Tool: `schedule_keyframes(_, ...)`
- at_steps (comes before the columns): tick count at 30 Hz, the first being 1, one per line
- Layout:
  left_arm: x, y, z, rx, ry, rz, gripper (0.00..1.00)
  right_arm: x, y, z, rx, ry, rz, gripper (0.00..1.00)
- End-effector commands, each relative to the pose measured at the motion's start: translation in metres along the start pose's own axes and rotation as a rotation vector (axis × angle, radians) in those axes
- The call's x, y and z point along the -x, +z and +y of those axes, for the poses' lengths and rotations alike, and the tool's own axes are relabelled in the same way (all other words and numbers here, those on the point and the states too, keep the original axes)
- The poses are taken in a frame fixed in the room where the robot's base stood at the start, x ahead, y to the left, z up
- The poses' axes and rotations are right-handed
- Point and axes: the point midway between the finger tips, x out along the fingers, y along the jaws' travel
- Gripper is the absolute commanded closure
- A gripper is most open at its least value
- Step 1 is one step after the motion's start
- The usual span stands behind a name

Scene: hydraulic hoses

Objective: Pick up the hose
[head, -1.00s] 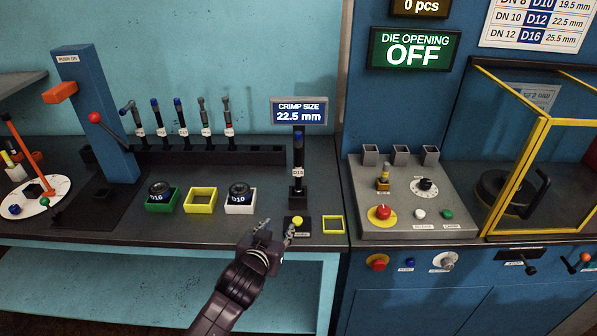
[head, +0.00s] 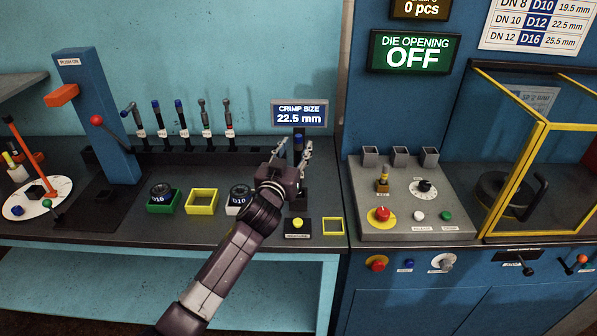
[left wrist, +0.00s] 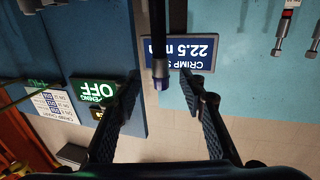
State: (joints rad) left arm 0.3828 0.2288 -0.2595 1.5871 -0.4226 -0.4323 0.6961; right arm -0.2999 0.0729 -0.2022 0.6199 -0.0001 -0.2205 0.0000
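A short dark hose with a blue end (head: 298,142) stands upright at the stand under the crimp size display (head: 299,114). My left gripper (head: 293,156) is open in front of it, and its fingers hide the hose's lower part and the stand. In the left wrist view the hose (left wrist: 159,45) shows upside down, its blue end roughly between the two open fingers. I see no finger touching it. More hoses (head: 182,114) stand in the black rack to the left. My right gripper is not in view.
A yellow push button (head: 298,223) and a yellow square frame (head: 333,226) are near the bench's front edge. Coloured trays (head: 201,202) lie left of my arm. A grey control panel (head: 412,215) and a yellow-framed guard (head: 520,170) stand on the right.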

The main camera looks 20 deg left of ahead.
Motion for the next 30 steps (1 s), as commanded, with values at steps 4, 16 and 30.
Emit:
schedule_keyframes(4, -0.019, -0.003, -0.001, 0.001, 0.0, 0.0, 0.62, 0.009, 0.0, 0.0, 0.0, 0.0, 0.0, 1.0)
schedule_keyframes(16, -0.031, -0.001, -0.001, 0.0, 0.001, -0.001, 0.62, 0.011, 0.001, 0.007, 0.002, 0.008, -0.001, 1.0)
schedule_keyframes(30, -0.031, -0.001, -0.001, 0.0, 0.0, -0.001, 1.0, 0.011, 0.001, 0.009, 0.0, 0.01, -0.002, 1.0)
